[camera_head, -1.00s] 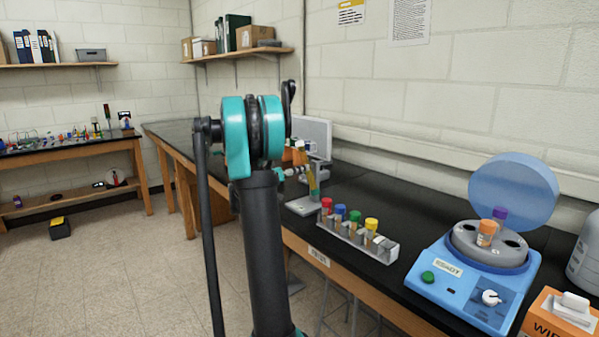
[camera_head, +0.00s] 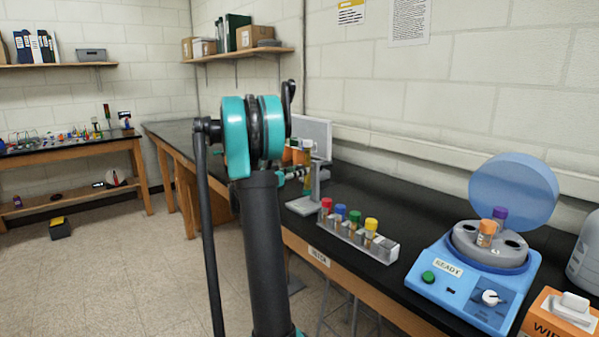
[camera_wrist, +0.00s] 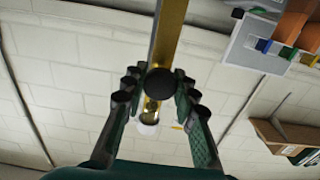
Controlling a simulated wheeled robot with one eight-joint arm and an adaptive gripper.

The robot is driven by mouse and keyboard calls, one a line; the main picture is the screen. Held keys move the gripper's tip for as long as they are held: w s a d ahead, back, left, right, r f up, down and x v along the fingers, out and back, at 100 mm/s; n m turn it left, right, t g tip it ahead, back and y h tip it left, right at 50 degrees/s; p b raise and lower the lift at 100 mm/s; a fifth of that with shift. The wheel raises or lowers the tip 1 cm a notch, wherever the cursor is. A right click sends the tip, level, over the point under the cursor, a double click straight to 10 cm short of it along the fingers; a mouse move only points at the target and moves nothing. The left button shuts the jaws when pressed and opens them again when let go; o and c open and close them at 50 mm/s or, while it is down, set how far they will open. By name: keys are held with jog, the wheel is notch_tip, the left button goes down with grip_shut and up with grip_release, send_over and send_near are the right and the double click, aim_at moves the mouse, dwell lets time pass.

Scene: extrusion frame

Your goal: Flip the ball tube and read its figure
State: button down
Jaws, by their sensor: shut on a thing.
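The ball tube (camera_head: 306,170) is amber with a pale cap, and stands nearly upright beside a grey stand (camera_head: 316,182) on the black bench. In the wrist view the tube (camera_wrist: 170,32) runs between my fingers as a long yellow body, with a clear lower part and a white end below. A dark round disc covers its middle there. My gripper (camera_wrist: 156,88) is shut on the tube, with a finger on each side. In the head view my arm hides most of the gripper. No figure is readable on the tube.
A rack (camera_head: 388,249) with red, blue, green and yellow capped tubes stands in front of the stand. A blue centrifuge (camera_head: 470,285) with its lid open and an orange wipes box (camera_head: 560,318) are to the right. The bench behind the rack is clear.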

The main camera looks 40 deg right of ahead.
dwell(0.3)
jog(key=c, duration=1.2)
grip_release()
jog(key=shift+o, duration=0.2)
jog(key=shift+a, duration=0.1)
jog(key=a, duration=1.1)
jog(key=shift+s+a, duration=0.4)
jog(key=shift+s, duration=0.05)
